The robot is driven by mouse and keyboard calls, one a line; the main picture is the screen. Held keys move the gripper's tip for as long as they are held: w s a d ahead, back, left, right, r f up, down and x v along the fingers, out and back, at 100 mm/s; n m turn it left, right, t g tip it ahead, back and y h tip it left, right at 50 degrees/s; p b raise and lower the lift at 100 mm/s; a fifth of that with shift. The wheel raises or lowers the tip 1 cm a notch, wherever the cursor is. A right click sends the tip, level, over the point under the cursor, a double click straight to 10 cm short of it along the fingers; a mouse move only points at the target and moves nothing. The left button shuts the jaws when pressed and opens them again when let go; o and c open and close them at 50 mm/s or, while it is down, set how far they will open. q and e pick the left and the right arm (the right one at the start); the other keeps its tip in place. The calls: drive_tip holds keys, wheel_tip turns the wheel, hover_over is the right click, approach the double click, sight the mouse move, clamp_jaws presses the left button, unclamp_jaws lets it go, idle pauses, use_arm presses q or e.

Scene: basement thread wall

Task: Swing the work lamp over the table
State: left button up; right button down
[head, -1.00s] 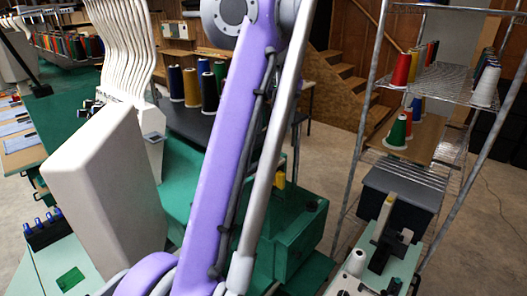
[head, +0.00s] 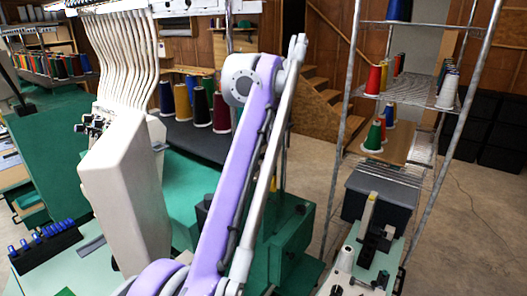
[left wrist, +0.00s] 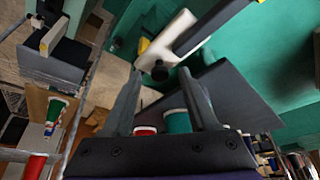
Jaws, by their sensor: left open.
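My left gripper (left wrist: 161,82) shows in the left wrist view with its two dark fingers apart and nothing held between them. Past its fingertips is a white piece (left wrist: 172,42) with a dark bar and small yellow parts; I cannot tell whether this is the work lamp. A green surface (left wrist: 225,50) lies beyond it. In the head view I cannot make out the lamp for certain. A green table (head: 190,180) stands in the middle, partly hidden by a purple arm link. Neither gripper can be made out in the head view.
A wire rack (head: 425,107) with thread cones stands right of centre. A dark box (head: 385,190) sits below its shelves. A large cream machine head (head: 125,180) stands at left. Several cones stand on a dark panel (head: 205,145) behind. Floor (head: 465,230) at right is clear.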

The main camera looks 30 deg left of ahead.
use_arm(q)
clamp_jaws()
idle(1.4)
